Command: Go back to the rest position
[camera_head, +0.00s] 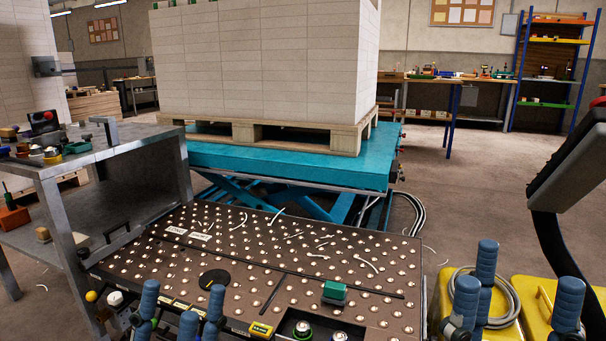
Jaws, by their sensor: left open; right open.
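My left gripper (184,300) is at the bottom left, its blue fingers spread apart and empty, in front of the near edge of the dark ball-studded table (215,262). My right gripper (522,282) is at the bottom right, its blue fingers also spread and empty, over the yellow boxes (532,293). A tall stack of white reams (265,65) stands on a wooden pallet (342,138) on the teal lift table (290,168). Neither gripper touches the stack.
A grey metal bench (100,150) with small items stands left of the ball table. A green block (334,292) and paper scraps lie on the ball table. A dark screen on an arm (575,160) rises at the right. Open floor (470,190) lies behind.

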